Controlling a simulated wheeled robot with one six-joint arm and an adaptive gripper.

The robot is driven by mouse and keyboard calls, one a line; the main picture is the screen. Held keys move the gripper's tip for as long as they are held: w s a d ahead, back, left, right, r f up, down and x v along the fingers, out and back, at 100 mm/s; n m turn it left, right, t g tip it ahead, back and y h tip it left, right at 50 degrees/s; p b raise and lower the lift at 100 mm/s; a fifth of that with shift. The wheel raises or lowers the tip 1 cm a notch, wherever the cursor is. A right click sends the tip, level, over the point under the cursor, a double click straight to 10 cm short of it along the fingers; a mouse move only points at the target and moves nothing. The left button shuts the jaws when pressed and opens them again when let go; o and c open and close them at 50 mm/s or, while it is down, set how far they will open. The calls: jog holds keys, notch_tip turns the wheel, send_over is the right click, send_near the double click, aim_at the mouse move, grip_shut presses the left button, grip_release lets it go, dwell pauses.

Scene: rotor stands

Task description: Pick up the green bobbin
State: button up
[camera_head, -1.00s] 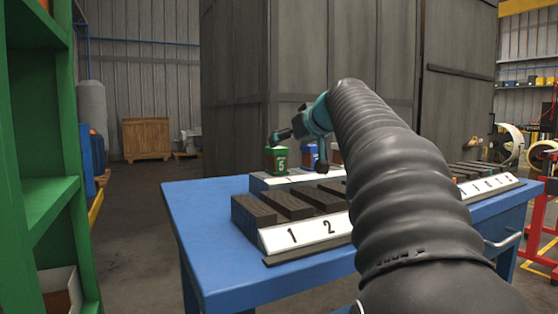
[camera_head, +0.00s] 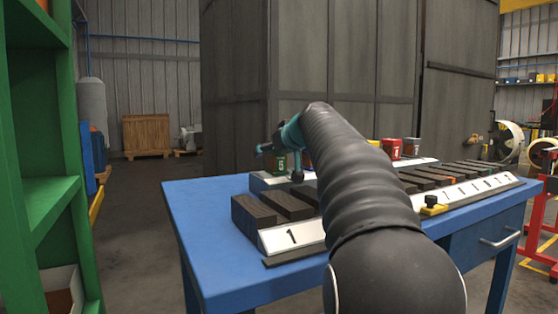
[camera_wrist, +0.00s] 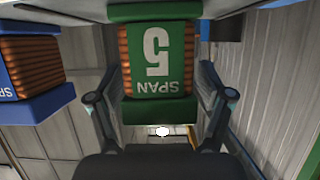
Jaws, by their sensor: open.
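The green bobbin (camera_head: 280,166) stands on the raised block at the back left of the blue table, partly hidden by my arm. In the wrist view the green bobbin (camera_wrist: 160,60) is close, showing copper windings and an upside-down 5 label. My gripper (camera_wrist: 161,98) is open, with one finger to each side of the bobbin's lower end in the picture. Whether the fingers touch it cannot be told. In the head view my gripper (camera_head: 268,148) is small and dark beside and above the bobbin.
A blue bobbin (camera_wrist: 30,75) stands close on the left in the wrist view. Red bobbins (camera_head: 391,148) stand farther right at the back of the table. Dark slotted blocks with a numbered strip (camera_head: 292,235) fill the front. A green shelf (camera_head: 50,190) is at the left.

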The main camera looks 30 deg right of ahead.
jog(key=c, duration=1.5)
jog(key=shift+r, duration=0.15)
